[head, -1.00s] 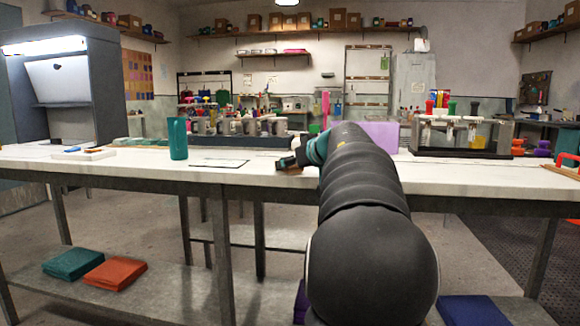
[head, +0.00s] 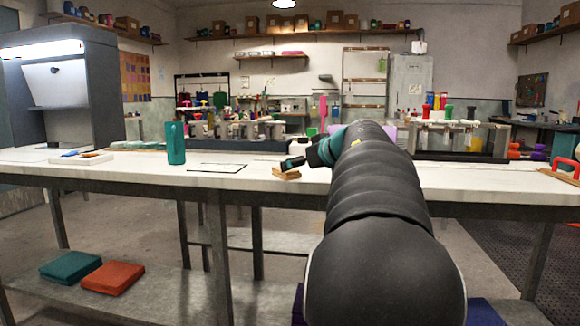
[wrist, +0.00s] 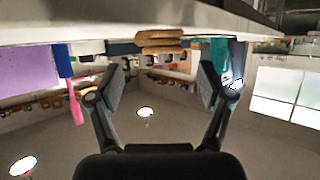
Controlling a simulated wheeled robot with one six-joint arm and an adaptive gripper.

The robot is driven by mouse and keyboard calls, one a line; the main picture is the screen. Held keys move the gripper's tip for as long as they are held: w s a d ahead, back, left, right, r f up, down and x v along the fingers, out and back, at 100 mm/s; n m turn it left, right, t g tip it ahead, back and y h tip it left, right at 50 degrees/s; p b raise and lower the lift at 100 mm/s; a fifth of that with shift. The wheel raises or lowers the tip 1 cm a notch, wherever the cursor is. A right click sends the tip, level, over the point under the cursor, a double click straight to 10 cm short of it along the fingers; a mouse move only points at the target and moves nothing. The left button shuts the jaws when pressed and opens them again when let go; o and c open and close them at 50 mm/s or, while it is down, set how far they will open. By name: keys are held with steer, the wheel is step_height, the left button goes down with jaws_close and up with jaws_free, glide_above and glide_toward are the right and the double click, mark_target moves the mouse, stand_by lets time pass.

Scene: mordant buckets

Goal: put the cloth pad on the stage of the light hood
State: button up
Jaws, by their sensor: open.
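A small tan, layered thing (head: 286,174), which looks like the folded cloth pad, lies on the white table. In the wrist view, which is upside down, the tan stack (wrist: 158,42) shows ahead, between and beyond my fingertips. My gripper (head: 292,164) is just above and beside it in the head view. Both fingers show apart and empty in the wrist view (wrist: 160,84). The grey light hood (head: 102,85) stands at the far left of the table with its lamp lit. A pale tilted panel and a ledge show inside it.
A white tray (head: 82,158) sits near the hood. Racks of jars (head: 462,138) stand at right. Teal (head: 70,267) and orange (head: 112,277) folded cloths lie on the lower shelf.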

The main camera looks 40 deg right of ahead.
steer(key=v, duration=0.6)
steer(key=shift+s+p, duration=0.15)
steer(key=shift+p, duration=0.2)
steer(key=shift+a+r, duration=0.1)
steer(key=shift+r, duration=0.1)
